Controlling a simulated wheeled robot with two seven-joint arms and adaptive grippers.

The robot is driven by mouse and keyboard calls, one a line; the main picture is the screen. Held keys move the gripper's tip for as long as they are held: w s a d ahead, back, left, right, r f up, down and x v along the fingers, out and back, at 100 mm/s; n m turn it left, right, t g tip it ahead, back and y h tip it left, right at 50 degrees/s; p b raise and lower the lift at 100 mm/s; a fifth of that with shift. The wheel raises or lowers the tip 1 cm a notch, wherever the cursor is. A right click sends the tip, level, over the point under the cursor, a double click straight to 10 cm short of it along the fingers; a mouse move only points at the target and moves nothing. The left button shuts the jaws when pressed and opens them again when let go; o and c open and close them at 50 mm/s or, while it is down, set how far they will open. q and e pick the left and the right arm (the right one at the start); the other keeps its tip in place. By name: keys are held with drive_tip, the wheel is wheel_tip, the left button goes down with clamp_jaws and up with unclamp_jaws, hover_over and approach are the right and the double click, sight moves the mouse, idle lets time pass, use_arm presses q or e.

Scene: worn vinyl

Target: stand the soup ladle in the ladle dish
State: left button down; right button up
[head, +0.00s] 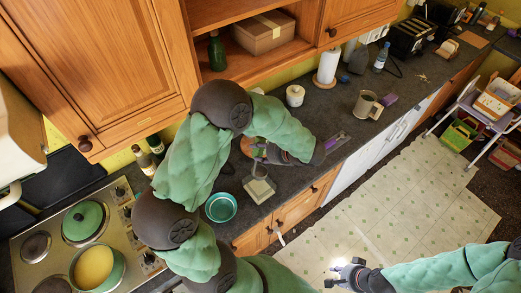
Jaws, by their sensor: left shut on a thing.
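My left arm reaches over the dark counter and bends back. Its gripper (264,154) is shut on a thin upright thing that seems to be the soup ladle (261,167); the fingers hide much of it. Just below it, near the counter's front edge, is a pale square dish (259,190), which looks like the ladle dish. The ladle's lower end is over or at this dish; I cannot tell whether they touch. My right gripper (332,275) is low at the bottom, over the floor, empty, with its fingers apart.
A teal bowl (221,208) stands left of the dish. An orange-brown round thing (248,146) lies behind the gripper. A white canister (295,95), a paper roll (327,66) and a metal mug (367,104) stand farther back. The stove (35,222) is at left.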

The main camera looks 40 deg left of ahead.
use_arm(q)
drive_tip(key=shift+f+b, duration=4.85)
drive_tip(key=shift+f, duration=0.95)
drive_tip(key=shift+f+b, duration=0.4)
drive_tip(key=shift+f, duration=0.1)
drive_tip(key=c, duration=0.7)
unclamp_jaws()
drive_tip(key=shift+o, duration=0.2)
drive_tip(key=shift+d+r, duration=0.1)
drive_tip(key=v, duration=1.1)
drive_tip(key=shift+d+r, duration=0.3)
